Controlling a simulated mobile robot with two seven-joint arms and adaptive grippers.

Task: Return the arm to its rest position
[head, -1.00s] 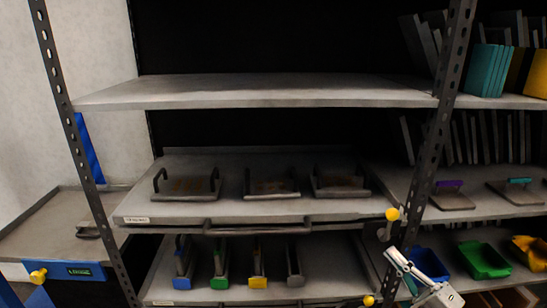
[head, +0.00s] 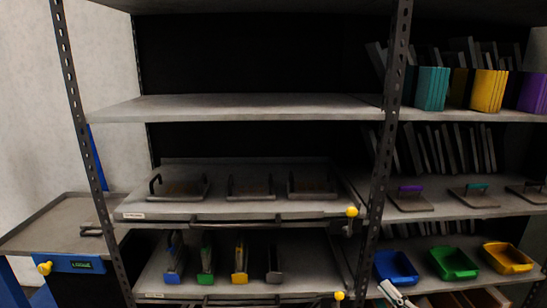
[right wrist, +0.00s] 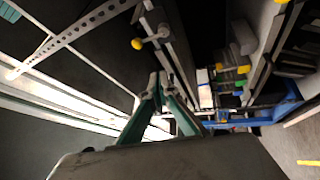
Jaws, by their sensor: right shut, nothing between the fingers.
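My right gripper (head: 393,293) shows at the bottom edge of the head view, right of the rack's upright. Only its end shows there; the rest of the arm is cut off. It is in front of the lower shelf and apart from the blue bin. In the right wrist view its two green-sided fingers (right wrist: 159,84) come together at the tips, with nothing between them. My left gripper is in neither view.
A perforated upright (head: 389,120) divides the rack. Handled dies (head: 250,190) lie on the middle pull-out shelf. Yellow knobs (head: 352,211) stick out near the upright. A blue bin (head: 397,268) and green bin (head: 453,264) stand at right. A cart (head: 60,222) stands at left.

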